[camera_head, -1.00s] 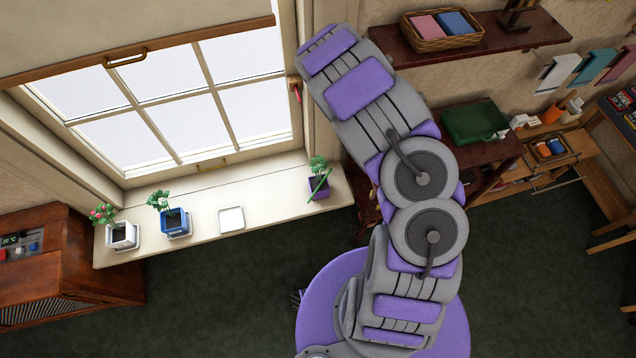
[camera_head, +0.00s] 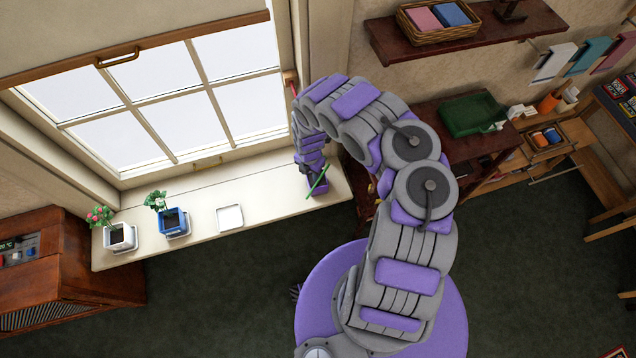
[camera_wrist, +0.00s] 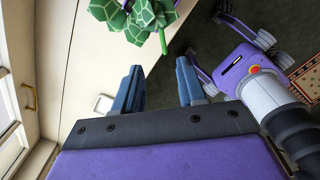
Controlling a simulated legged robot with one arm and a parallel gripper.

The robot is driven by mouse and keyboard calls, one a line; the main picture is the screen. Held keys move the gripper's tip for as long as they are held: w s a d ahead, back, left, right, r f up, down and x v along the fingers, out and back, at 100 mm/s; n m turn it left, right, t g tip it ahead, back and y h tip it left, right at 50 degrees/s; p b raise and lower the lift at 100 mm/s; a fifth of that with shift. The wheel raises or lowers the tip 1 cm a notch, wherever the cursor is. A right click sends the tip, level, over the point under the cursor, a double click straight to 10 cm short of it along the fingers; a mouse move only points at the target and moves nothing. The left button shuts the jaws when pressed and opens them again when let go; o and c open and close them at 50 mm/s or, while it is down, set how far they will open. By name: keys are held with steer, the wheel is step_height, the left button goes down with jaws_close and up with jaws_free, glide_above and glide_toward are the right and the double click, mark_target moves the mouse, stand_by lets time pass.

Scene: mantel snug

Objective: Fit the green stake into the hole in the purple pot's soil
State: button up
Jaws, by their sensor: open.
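The purple pot (camera_head: 321,190) stands at the right end of the windowsill, partly hidden by my arm. The green stake (camera_head: 318,182) shows as a tilted green bar across the pot; I cannot tell whether its lower end is in the soil. My gripper (camera_wrist: 158,85) is open, with nothing between its blue fingers in the wrist view. In the head view its end is over the pot, with the fingers not clearly seen. Green leaves (camera_wrist: 140,18) and a thin green piece, perhaps the stake or a stem, are beyond the fingertips. The soil hole is not visible.
On the windowsill (camera_head: 270,213) are a blue pot (camera_head: 173,224), a white pot (camera_head: 120,238) and an empty white saucer (camera_head: 230,217). The window frame rises behind. A shelf unit with a green tray (camera_head: 470,116) stands to the right.

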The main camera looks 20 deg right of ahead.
steer(key=b, duration=0.5)
glide_above(312, 189)
steer(key=f, duration=0.8)
steer(key=shift+a+f, duration=0.15)
steer(key=shift+a, duration=0.1)
steer(key=f+b, duration=0.4)
steer(key=f, duration=0.1)
steer(key=shift+s+d+f, duration=0.1)
steer(key=shift+d+f, duration=0.1)
steer(key=shift+r, duration=0.1)
steer(key=shift+c, duration=0.4)
jaws_close()
